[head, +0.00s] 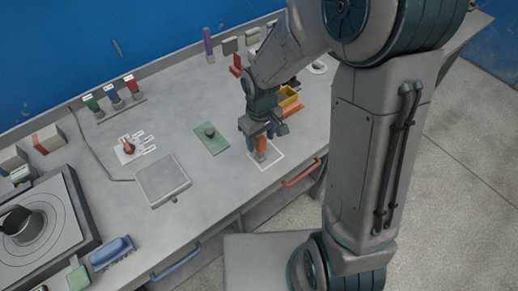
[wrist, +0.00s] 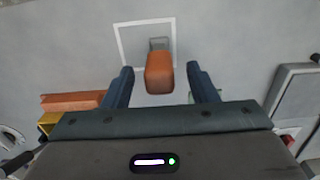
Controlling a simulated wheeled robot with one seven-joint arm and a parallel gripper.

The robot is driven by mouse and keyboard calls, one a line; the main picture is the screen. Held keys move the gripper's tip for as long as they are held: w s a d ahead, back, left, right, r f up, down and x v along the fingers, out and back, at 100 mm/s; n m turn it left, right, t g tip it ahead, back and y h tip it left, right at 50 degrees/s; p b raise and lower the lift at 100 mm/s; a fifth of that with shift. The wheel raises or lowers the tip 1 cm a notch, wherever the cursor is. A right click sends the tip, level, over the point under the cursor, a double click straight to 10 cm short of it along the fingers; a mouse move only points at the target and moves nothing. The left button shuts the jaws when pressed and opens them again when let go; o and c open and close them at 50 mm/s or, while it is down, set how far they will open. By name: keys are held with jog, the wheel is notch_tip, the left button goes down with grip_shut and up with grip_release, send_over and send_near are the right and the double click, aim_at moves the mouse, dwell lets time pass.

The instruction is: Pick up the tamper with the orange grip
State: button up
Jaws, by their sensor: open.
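The tamper with the orange grip (head: 261,145) stands upright inside a white outlined square (head: 279,155) on the grey bench, near its front edge. In the wrist view its orange grip (wrist: 159,73) shows between and slightly beyond my fingertips, with part of its grey foot (wrist: 159,44) behind it. My gripper (head: 257,133) is above the tamper and points down. It also shows in the wrist view (wrist: 159,75), with a finger on each side of the grip and a gap on both sides. It is open and holds nothing.
A green mat (head: 221,144) with a small dark round item lies left of the tamper. A grey square plate (head: 162,180) lies further left. A yellow bin (head: 289,96) and an orange block (head: 293,109) are behind on the right. A red drawer handle (head: 301,174) juts from the bench front.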

jog(key=shift+f, duration=0.55)
jog(key=c, duration=1.1)
jog(key=shift+r, duration=0.1)
